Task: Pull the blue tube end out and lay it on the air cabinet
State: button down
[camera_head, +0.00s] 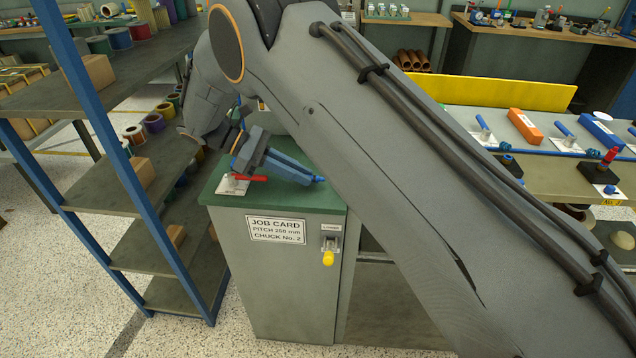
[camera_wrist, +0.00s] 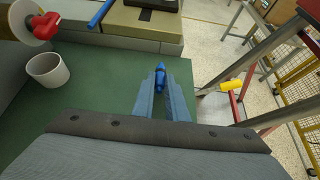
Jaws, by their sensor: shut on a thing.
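My gripper (camera_head: 312,178) reaches over the green top of a grey cabinet (camera_head: 290,290), its fingers pointing right and slightly down. A small blue piece, seemingly the blue tube end (camera_wrist: 160,76), sits between the fingertips in the wrist view, and the fingers are shut on it. A blue tube section (camera_wrist: 99,14) lies beside a beige block. No label names the air cabinet.
A red-handled fitting on a white plate (camera_head: 233,185) stands on the cabinet top. The wrist view shows a white cup (camera_wrist: 47,70) and a red knob (camera_wrist: 45,25). A blue-framed shelf (camera_head: 130,140) stands close on the left.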

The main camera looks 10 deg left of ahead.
jog(key=shift+f, duration=0.6)
jog(key=c, duration=1.7)
grip_release()
jog(key=shift+a+b, duration=0.1)
jog(key=shift+b, duration=0.2)
jog(key=b+v, duration=0.2)
jog(key=v, duration=0.4)
jog(key=shift+a+r+b, duration=0.15)
jog(key=shift+a+b, duration=0.2)
jog(key=shift+a, duration=0.05)
jog(key=shift+a+r, duration=0.3)
